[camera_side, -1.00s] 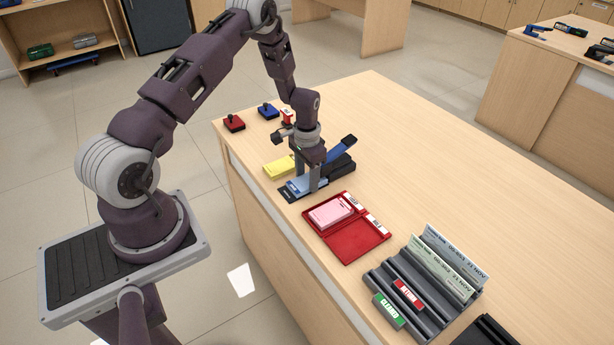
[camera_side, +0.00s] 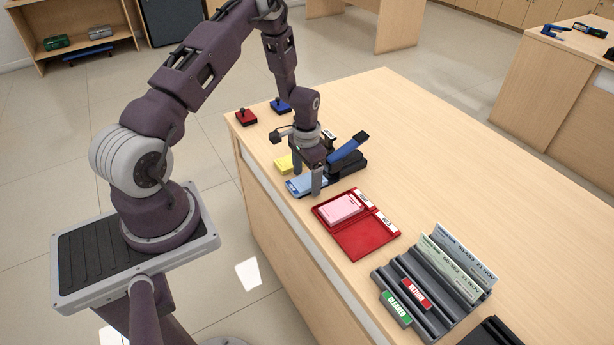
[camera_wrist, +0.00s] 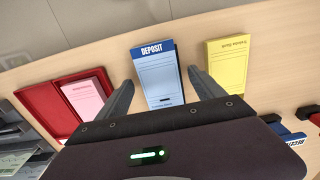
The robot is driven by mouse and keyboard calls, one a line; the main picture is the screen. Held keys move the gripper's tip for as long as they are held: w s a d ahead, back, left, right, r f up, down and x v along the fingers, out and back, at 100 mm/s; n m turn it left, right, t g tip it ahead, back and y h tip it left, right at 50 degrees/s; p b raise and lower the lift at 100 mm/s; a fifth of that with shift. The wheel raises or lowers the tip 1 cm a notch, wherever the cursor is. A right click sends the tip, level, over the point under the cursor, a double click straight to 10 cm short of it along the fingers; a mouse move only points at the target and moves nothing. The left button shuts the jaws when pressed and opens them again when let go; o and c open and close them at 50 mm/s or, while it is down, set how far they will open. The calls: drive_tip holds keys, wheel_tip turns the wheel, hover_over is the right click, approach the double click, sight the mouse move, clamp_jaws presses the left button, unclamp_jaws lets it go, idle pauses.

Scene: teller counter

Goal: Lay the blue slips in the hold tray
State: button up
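The blue slips (camera_side: 307,184) are a pale blue pad with a darker blue DEPOSIT header, lying near the counter's front edge. In the wrist view the blue slips (camera_wrist: 158,78) lie between my two fingers. My gripper (camera_side: 308,180) points down over the pad and is open; in the wrist view my gripper (camera_wrist: 160,88) has a finger at each side of the pad, with narrow gaps showing. The red tray (camera_side: 366,241) is beside the pad, to the right. It has two labelled compartments; pink slips (camera_side: 340,209) lie in the farther-left one and the other is empty. Its label text is too small to read.
A yellow pad (camera_wrist: 228,66) lies close beside the blue slips. A black stapler with a blue arm (camera_side: 347,156) stands behind them. A grey slotted rack (camera_side: 425,295) with upright slips is at the right. Red and blue stamps (camera_side: 246,117) stand at the far end.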

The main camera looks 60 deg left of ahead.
sight(307, 181)
wheel_tip(307, 181, up, 7)
drive_tip(key=shift+r, duration=0.1)
idle(0.5)
drive_tip(key=d+r+t, duration=0.1)
drive_tip(key=d+r, duration=0.4)
drive_tip(key=r, duration=0.8)
drive_tip(key=s+d+r+t, duration=0.3)
drive_tip(key=s+d+r, duration=0.8)
drive_tip(key=s+r, duration=0.3)
wheel_tip(307, 181, up, 2)
drive_tip(key=shift+s+d+r+t, duration=0.15)
drive_tip(key=shift+s+d+t, duration=0.05)
drive_tip(key=shift+s+t, duration=0.1)
drive_tip(key=shift+t, duration=0.5)
drive_tip(key=s, duration=0.2)
drive_tip(key=s+d, duration=0.1)
drive_tip(key=s, duration=0.2)
drive_tip(key=s+d, duration=0.1)
drive_tip(key=s, duration=0.1)
drive_tip(key=shift+s+d+r, duration=0.15)
drive_tip(key=shift+r, duration=0.15)
